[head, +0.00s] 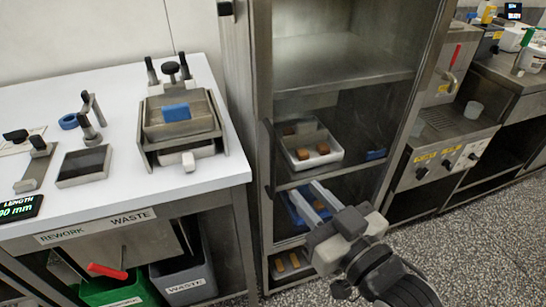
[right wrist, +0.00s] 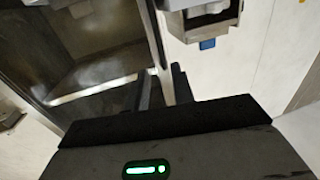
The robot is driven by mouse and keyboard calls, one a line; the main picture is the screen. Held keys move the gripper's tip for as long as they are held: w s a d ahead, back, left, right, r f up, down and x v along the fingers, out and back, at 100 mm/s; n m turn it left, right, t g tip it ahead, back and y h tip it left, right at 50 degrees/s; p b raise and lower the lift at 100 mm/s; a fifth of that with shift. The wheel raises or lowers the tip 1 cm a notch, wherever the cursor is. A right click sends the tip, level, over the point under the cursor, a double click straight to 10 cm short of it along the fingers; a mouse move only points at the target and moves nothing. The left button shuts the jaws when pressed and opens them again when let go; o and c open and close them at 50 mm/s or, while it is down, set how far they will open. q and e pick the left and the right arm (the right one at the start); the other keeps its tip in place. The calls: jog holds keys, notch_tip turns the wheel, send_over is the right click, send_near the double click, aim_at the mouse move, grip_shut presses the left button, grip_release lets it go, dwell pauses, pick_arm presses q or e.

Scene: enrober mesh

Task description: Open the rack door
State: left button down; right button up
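The rack (head: 262,60) is a tall metal cabinet in the middle of the head view. Its front looks like a clear door that appears shut, with a dark upright handle (head: 268,155) on the left side. My right gripper (head: 315,200) is in front of the lower shelves, to the right of and below the handle and apart from it. Its two fingers are spread with nothing between them. In the right wrist view the fingers (right wrist: 162,88) are dark, with a metal post of the rack (right wrist: 158,40) beyond them. My left gripper is not in view.
Inside the rack are a white tray (head: 335,158) with brown pieces and a blue tray lower down. A white worktable (head: 225,165) with a metal tray fixture stands left, above waste bins (head: 190,272). Machines (head: 440,140) stand right. Speckled floor (head: 470,240) is clear.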

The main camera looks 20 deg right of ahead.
aim_at(274, 157)
jog(key=p+x, duration=0.1)
jog(key=x, duration=1.1)
jog(key=shift+w, duration=0.15)
grip_shut()
